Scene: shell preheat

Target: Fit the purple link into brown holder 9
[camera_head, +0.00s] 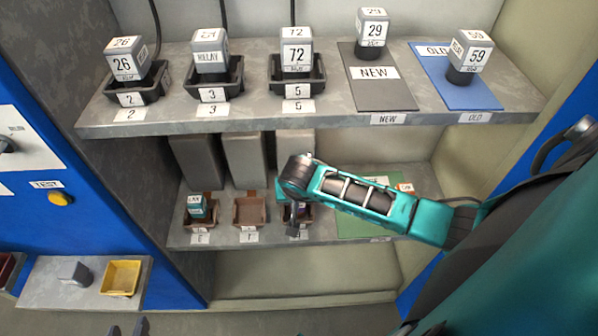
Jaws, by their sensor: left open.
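Several brown holders stand in a row on the lower shelf. The left one (201,220) holds a teal link (197,206), and the middle one (250,213) is empty. The right one (309,215) is partly hidden behind my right arm's end; its label is too small to read surely. A small purple patch, seemingly the purple link (304,210), shows at this holder; its seating is hidden. My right gripper (293,222) is at this holder, with its fingers mostly hidden. My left gripper (127,328) shows only its fingertips at the bottom edge, apart and empty.
The upper shelf (225,119) carries several grey relays in black sockets and on mats. A green mat (352,224) lies right of the holders, under my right arm. A yellow tray (121,278) and a grey block (75,273) sit on the lower left ledge.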

